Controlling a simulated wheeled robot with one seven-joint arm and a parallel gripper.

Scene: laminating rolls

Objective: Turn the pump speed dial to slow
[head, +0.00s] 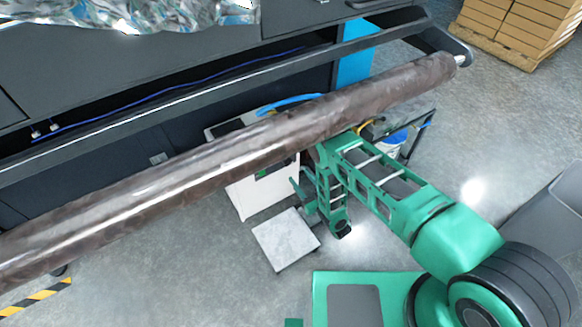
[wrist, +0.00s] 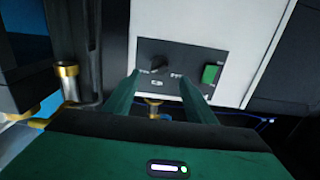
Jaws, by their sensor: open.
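The pump is a white box (head: 256,197) under the long roll in the head view. In the wrist view its white front (wrist: 220,25) carries a dark grey control plate (wrist: 183,62). A black pump speed dial (wrist: 153,63) sits at the left of the plate, with small light marks beside and below it that are too blurred to read. My gripper (wrist: 160,79) is open and empty, its two green fingers pointing at the plate. The dial lies ahead between the fingertips, nearer the left one. I cannot tell if either touches it. In the head view the dial is hidden.
A green switch (wrist: 210,74) sits right of the dial, close to the right fingertip. A brass fitting (wrist: 68,85) stands at the left. A long brown wrapped roll (head: 230,150) passes above the pump. A pale square slab (head: 285,240) lies before the pump.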

